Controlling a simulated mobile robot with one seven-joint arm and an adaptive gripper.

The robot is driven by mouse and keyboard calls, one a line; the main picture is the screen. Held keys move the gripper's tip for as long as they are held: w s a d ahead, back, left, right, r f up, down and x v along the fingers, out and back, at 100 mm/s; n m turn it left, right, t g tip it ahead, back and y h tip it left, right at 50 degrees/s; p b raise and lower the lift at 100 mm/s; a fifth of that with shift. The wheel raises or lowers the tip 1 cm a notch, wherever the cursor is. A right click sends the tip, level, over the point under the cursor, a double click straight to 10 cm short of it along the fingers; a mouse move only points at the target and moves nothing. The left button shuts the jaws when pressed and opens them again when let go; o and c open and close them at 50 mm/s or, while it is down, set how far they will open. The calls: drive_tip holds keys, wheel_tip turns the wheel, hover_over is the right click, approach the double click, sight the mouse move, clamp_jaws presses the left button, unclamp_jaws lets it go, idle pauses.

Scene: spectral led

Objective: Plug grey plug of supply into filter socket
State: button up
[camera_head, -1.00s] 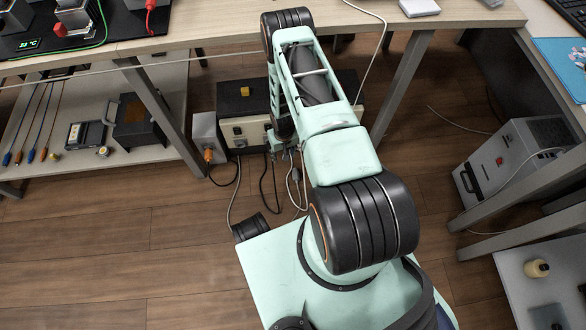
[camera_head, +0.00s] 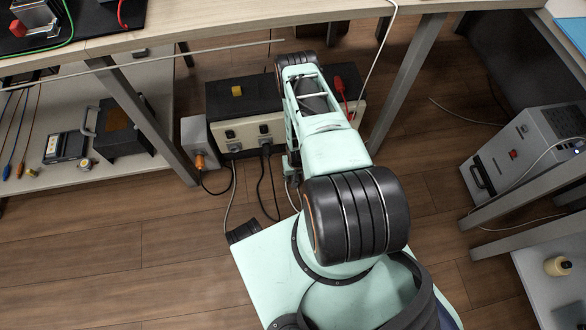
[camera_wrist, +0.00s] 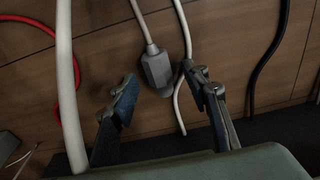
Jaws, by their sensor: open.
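A grey plug (camera_wrist: 157,68) on a light grey cable hangs between the spread fingers of my gripper (camera_wrist: 160,76) in the wrist view. The fingers are open, and I cannot tell whether either touches the plug. In the head view my arm hides most of the gripper and the plug. A black-topped cream box (camera_head: 232,107) stands on the floor behind my arm, with sockets and black plugs on its front. Beside it is a small grey box (camera_head: 195,132) with an orange plug. I cannot tell which socket is the filter's.
A red cable (camera_wrist: 68,75) and black cable (camera_wrist: 268,50) flank the plug in the wrist view. A table leg (camera_head: 155,120) and low shelf (camera_head: 60,170) stand left. A grey unit (camera_head: 520,150) stands right. Wooden floor (camera_head: 120,250) is open at front left.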

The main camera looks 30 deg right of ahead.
drive_tip(key=shift+f, duration=0.5)
clamp_jaws()
drive_tip(key=c, duration=0.8)
unclamp_jaws()
clamp_jaws()
drive_tip(key=shift+r+p, duration=1.05)
drive_tip(key=shift+r, duration=0.75)
